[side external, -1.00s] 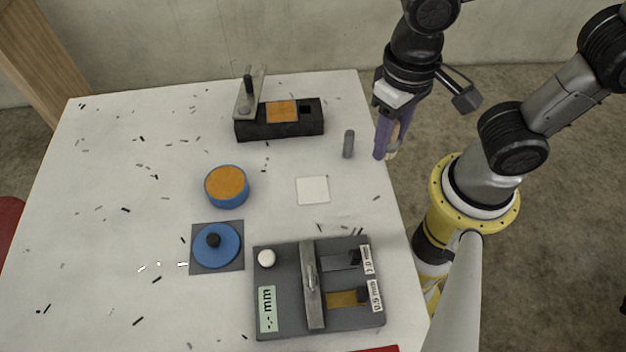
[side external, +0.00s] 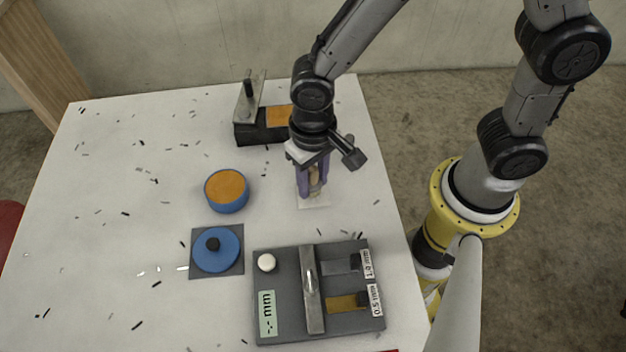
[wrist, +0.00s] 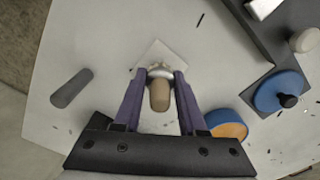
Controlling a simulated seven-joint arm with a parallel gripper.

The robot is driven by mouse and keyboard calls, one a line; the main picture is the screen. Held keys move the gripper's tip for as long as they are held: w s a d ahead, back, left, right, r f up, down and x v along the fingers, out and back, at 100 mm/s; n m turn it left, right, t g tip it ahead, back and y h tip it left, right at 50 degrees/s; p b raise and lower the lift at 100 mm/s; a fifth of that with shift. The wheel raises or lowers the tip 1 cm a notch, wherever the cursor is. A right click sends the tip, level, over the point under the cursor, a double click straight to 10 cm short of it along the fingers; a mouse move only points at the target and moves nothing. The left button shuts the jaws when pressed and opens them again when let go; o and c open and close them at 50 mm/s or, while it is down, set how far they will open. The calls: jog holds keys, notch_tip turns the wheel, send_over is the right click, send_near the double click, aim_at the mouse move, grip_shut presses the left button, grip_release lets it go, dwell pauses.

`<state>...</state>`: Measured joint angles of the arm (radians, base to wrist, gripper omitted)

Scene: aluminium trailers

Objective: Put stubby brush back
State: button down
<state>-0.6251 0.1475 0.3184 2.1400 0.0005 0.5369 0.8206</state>
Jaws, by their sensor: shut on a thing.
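My gripper (side external: 311,188) is shut on the stubby brush, which has a tan handle (side external: 315,174) and a pale band at its far end. In the wrist view the brush (wrist: 159,95) sits between the purple fingers (wrist: 160,76), its handle end facing the camera. The gripper points down over a white square pad (side external: 314,203) on the table. The wrist view shows a corner of the pad (wrist: 158,52) just beyond the brush. I cannot tell whether the brush touches the pad.
A grey peg (wrist: 72,88) lies or stands nearby, hidden in the side view. A blue round tub (side external: 227,203) with an orange top is left of the gripper. A blue lidded disc (side external: 215,249), a grey gauge plate (side external: 284,290) and a black block (side external: 246,133) surround it.

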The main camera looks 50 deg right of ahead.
jog(key=shift+f, duration=0.5)
jog(key=shift+f, duration=0.2)
jog(key=shift+c, duration=2.4)
grip_release()
jog(key=shift+r, duration=0.15)
